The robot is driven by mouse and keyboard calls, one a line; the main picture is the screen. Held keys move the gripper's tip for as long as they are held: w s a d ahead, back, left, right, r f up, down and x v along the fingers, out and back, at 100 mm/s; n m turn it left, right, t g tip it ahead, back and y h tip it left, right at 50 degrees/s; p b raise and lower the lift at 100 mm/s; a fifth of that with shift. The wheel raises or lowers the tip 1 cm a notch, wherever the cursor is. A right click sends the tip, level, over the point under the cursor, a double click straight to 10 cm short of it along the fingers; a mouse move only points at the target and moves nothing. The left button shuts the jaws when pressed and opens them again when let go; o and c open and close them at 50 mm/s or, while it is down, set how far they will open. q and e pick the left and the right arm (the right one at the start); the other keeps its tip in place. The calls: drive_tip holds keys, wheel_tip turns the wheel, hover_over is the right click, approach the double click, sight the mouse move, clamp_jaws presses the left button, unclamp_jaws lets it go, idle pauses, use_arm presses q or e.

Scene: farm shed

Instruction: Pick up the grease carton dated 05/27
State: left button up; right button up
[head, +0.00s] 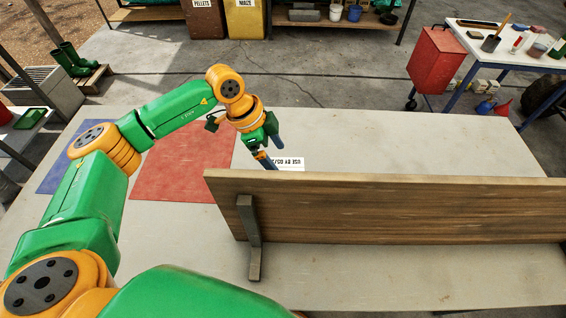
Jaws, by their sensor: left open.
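A white label (291,163) with use-by lettering shows just above the top edge of the wooden board. The lettering is small and partly covered, so I cannot read the full date. The body of the carton that bears it is mostly hidden behind the board and my gripper. My left gripper (270,152) is open, its fingers beside the left end of the label. I cannot tell whether a finger touches the carton. My right gripper is not in view.
A long wooden board (400,208) stands upright on a foot across the pale table (350,135) and hides what lies behind it. A red mat (180,170) and a blue mat (62,172) lie at the left. A red cabinet (435,62) stands beyond the table.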

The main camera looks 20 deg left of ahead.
sight(283, 168)
use_arm(q)
drive_tip(key=x, duration=0.1)
drive_tip(key=p+x, duration=0.1)
drive_tip(key=x, duration=0.2)
drive_tip(key=shift+s+d+f+p, duration=0.2)
drive_tip(key=shift+s+d+p, duration=0.05)
drive_tip(key=shift+d+p, duration=0.1)
drive_tip(key=shift+w+a+f, duration=0.1)
drive_tip(key=shift+w+f, duration=0.05)
drive_tip(key=shift+f, duration=0.2)
drive_tip(key=shift+w+a, duration=0.1)
drive_tip(key=shift+f, duration=0.25)
